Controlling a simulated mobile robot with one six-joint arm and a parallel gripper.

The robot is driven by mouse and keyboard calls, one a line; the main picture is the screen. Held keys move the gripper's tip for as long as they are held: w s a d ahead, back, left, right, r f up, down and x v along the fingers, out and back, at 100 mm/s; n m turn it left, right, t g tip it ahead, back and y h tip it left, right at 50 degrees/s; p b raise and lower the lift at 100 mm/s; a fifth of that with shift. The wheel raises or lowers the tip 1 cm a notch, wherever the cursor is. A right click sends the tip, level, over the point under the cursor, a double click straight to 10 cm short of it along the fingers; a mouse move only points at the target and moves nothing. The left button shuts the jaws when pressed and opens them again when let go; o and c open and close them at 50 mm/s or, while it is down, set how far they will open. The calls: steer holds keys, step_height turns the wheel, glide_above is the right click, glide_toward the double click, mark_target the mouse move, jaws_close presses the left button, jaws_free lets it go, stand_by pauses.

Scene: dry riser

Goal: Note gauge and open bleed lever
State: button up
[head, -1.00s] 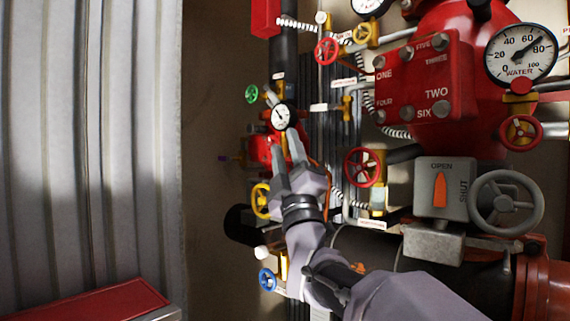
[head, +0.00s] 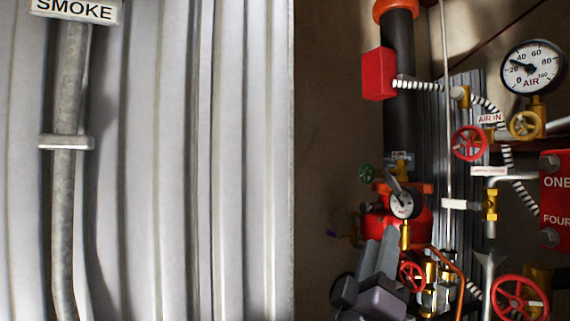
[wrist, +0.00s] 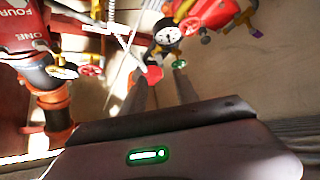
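A small round white gauge (head: 403,203) on a brass stem stands in front of a red valve body (head: 378,222). Its needle is too small to read. A grey lever-like piece (head: 393,184) sits just above it; I cannot tell if this is the bleed lever. A thin purple-tipped handle (head: 336,234) sticks out left of the red body. My gripper (head: 384,243) is just below and left of the gauge, its fingers pointing up. In the wrist view my gripper (wrist: 160,82) has its fingers apart and nothing between them; the gauge (wrist: 168,35) shows beyond them.
A green handwheel (head: 367,173) and red handwheels (head: 412,276) crowd the gauge. A copper pipe (head: 455,270) curves at its right. A large AIR gauge (head: 532,68) is at upper right. Corrugated grey wall (head: 220,150) fills the left, with a SMOKE sign (head: 75,9).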

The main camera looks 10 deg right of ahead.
mark_target(395, 189)
steer(key=p+x, duration=0.4)
steer(key=x, duration=1.2)
steer(key=shift+d, duration=0.2)
steer(key=shift+s+r, duration=0.1)
jaws_close()
